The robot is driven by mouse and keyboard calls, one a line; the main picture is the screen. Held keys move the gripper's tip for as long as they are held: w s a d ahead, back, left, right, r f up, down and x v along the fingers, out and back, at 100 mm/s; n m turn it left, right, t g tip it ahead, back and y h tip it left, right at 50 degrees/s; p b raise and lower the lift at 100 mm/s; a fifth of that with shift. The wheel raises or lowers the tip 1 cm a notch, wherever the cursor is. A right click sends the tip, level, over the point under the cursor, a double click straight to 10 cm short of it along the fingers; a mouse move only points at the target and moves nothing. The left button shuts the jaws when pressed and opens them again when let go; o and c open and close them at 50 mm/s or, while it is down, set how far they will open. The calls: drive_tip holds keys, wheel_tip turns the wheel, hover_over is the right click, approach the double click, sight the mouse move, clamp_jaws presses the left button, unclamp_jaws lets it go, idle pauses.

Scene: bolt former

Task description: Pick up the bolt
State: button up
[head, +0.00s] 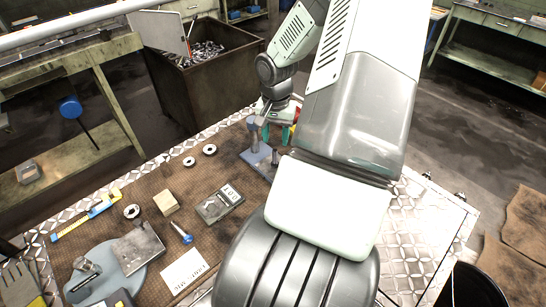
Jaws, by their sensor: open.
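My gripper (275,130) is at the far side of the work table, partly hidden by my own arm. Its teal fingers point down beside a grey upright post (254,134) on a blue-grey base plate (257,160). I cannot tell whether the fingers touch the post. No bolt can be made out for certain. A small pointed piece with a blue end (187,238) lies on the brown mat (215,235), and I cannot tell whether it is a bolt. My arm covers the table's middle and right.
On the mat are a wooden block (166,203), metal rings (210,150), a grey box (219,204), a metal plate (139,248), a yellow-and-blue tool (88,214) and a white card (184,272). A bin of metal parts (180,88) stands behind the table.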

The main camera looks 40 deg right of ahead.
sight(275, 150)
wheel_tip(275, 150, down, 8)
drive_tip(key=shift+r, duration=0.1)
idle(0.4)
clamp_jaws()
